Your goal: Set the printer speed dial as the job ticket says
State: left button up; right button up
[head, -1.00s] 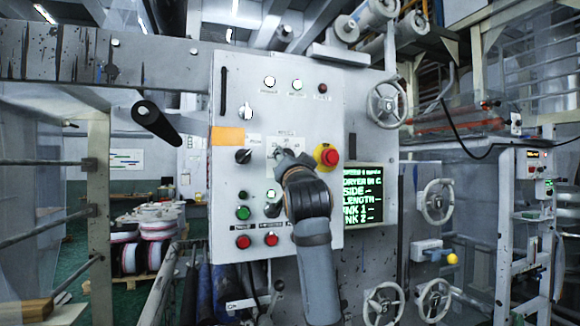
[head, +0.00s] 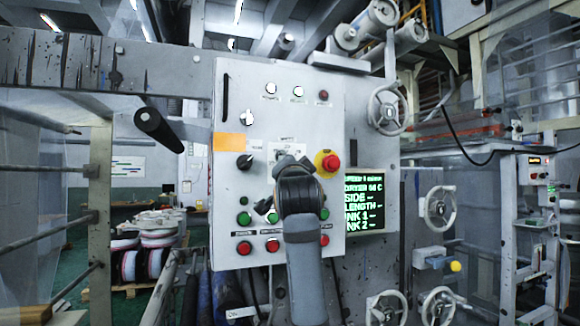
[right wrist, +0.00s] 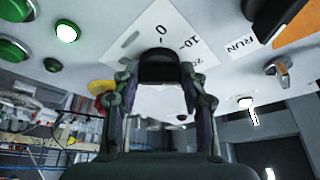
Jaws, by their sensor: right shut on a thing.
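The printer speed dial is a black knob (right wrist: 160,66) on a white scale plate (right wrist: 180,35) marked 0, 10 and a partly seen further number. My right gripper (right wrist: 160,80) is shut on the knob, one finger on each side. The exact setting of the pointer cannot be read. In the head view my right arm stands in front of the panel, and its wrist hides most of the dial and the gripper. An orange sheet (head: 229,142) is on the panel's left; no writing on it can be read. My left gripper is not in view.
The grey control panel (head: 225,100) carries another black knob (head: 244,161), a red emergency button on yellow (head: 330,162), and several green and red buttons. A screen (head: 363,200) with green text is to the right. Handwheels (head: 440,208) stand farther right.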

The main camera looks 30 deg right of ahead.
jog(key=o, duration=1.1)
jog(key=shift+o, duration=0.2)
jog(key=v, duration=1.2)
